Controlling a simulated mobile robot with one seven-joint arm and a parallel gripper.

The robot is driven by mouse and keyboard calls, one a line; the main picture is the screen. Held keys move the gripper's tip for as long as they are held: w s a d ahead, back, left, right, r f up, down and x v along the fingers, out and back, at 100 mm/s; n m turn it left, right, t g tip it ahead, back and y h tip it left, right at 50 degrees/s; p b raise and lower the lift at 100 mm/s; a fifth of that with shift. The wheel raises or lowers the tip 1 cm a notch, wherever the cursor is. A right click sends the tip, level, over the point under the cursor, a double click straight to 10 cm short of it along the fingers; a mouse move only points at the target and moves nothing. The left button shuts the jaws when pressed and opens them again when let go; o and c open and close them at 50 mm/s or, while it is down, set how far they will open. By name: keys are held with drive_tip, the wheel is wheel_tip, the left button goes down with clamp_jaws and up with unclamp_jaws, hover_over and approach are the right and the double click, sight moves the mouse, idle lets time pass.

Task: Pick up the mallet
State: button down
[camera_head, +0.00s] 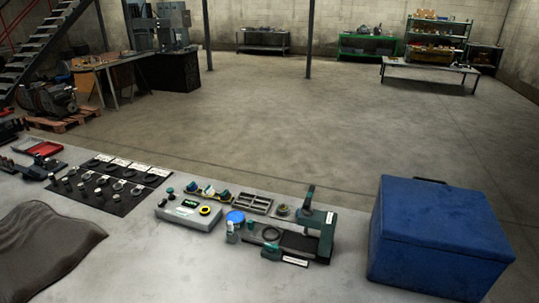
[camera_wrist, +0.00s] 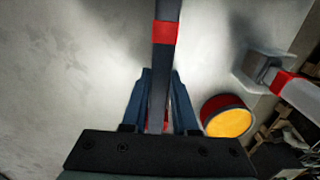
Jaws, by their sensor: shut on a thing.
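In the wrist view, my gripper (camera_wrist: 159,76) is shut on a long dark bar with red bands, which I take to be the handle of the mallet (camera_wrist: 161,55). The bar runs between the two blue fingers and on past the top edge of the picture. Its head is not clearly visible. Neither my gripper nor the mallet shows in the head view.
In the wrist view, a red drum shape with a yellow face (camera_wrist: 229,117) and a grey-headed tool with a red band (camera_wrist: 285,84) lie to the right. In the head view, a blue box (camera_head: 435,235) stands on the bench, right of a green fixture (camera_head: 322,228).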

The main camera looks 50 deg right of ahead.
drive_tip(key=shift+r, duration=0.15)
wheel_tip(320, 180, up, 10)
drive_tip(key=shift+f+b, duration=0.1)
drive_tip(key=shift+b, duration=0.45)
drive_tip(key=c, duration=1.2)
unclamp_jaws()
clamp_jaws()
